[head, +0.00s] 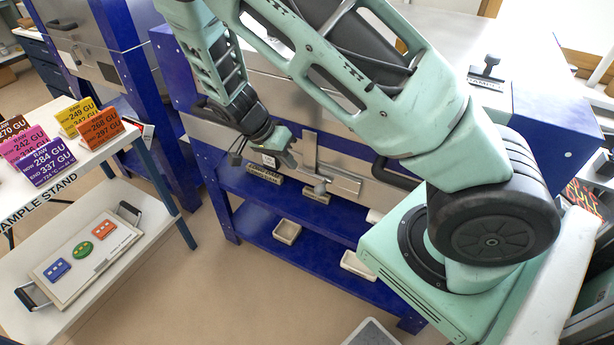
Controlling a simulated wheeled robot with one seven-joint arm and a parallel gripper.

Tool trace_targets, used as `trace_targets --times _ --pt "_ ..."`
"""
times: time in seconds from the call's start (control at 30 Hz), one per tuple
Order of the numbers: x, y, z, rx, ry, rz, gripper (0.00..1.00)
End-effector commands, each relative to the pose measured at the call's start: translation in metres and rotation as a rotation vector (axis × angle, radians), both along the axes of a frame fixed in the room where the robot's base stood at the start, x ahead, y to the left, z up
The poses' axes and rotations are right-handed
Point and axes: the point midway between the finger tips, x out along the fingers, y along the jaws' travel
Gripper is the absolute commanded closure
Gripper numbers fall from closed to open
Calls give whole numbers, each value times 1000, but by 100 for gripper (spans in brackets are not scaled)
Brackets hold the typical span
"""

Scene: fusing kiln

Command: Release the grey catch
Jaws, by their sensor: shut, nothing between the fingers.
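The grey catch (341,180) is a flat metal bar and upright plate on the front of the blue and grey kiln (210,132). My gripper (291,160) is shut and empty, just left of the upright plate. A gap seems to show between them, but I cannot tell whether they touch. My forearm covers much of the kiln's upper front.
A blue shelf (262,218) under the kiln front holds small pale trays (287,231). A dark handle (395,175) sticks out right of the catch. At left, a sample stand (100,166) holds coloured cards. The floor between is clear.

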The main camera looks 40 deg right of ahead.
Motion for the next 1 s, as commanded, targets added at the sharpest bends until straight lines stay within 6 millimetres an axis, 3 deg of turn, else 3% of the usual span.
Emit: trace_targets --times 0.17,0.4,0.87,1.0 --pt "-10 -16 -31 -1 4 -3 100" --pt "-36 -24 -43 0 2 -1 100" --pt "-41 -26 -47 1 -1 0 100" --pt "-57 -31 -47 1 3 -1 100"
